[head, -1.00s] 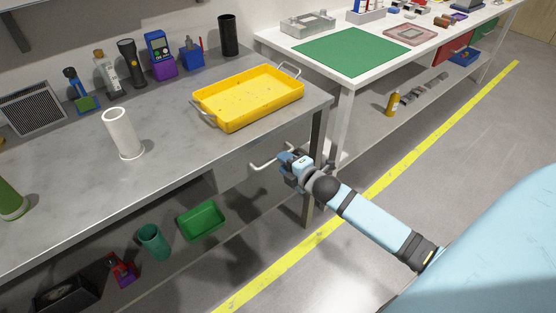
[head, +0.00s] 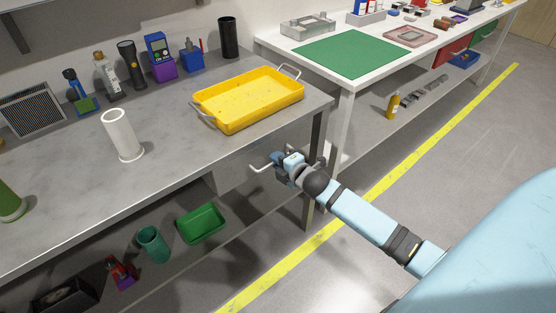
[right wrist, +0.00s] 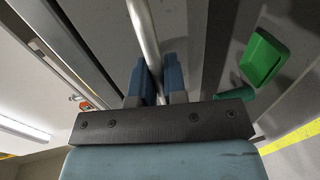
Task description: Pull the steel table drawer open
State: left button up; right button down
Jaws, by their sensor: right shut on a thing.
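The steel table (head: 75,185) stands on the left of the head view. The drawer (head: 236,176) is a grey box under its right end, partly hidden by the tabletop and my arm. I cannot tell from here how far out it is. Its handle (head: 258,167) is a pale metal bar standing out at the front. My right gripper (head: 279,160) is shut on this handle. In the right wrist view the bar (right wrist: 145,35) runs down between the two blue fingers (right wrist: 158,84). My left gripper is not in view.
A yellow tray (head: 248,98) lies on the tabletop above the drawer, near the right corner. A table leg (head: 316,140) stands close behind my right gripper. A green bin (head: 201,223) sits on the lower shelf. The floor in front is clear.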

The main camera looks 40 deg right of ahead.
pick_arm(q)
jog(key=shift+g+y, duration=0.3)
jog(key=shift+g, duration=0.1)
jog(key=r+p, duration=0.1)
jog(key=p, duration=0.2)
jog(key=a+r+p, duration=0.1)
jog(key=p, duration=0.2)
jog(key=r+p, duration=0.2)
jog(key=p, duration=0.2)
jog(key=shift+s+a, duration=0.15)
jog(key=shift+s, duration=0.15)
pick_arm(e)
jog(key=f+v, duration=0.2)
jog(key=v, duration=1.1)
jog(key=s+f+v, duration=0.1)
jog(key=f+v, duration=0.2)
jog(key=v, duration=1)
jog(key=shift+s, duration=0.35)
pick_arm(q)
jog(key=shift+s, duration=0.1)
pick_arm(e)
jog(key=shift+f, duration=0.15)
jog(key=c, duration=1.3)
grip_release()
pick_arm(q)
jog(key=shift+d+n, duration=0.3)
pick_arm(e)
jog(key=shift+o, duration=0.5)
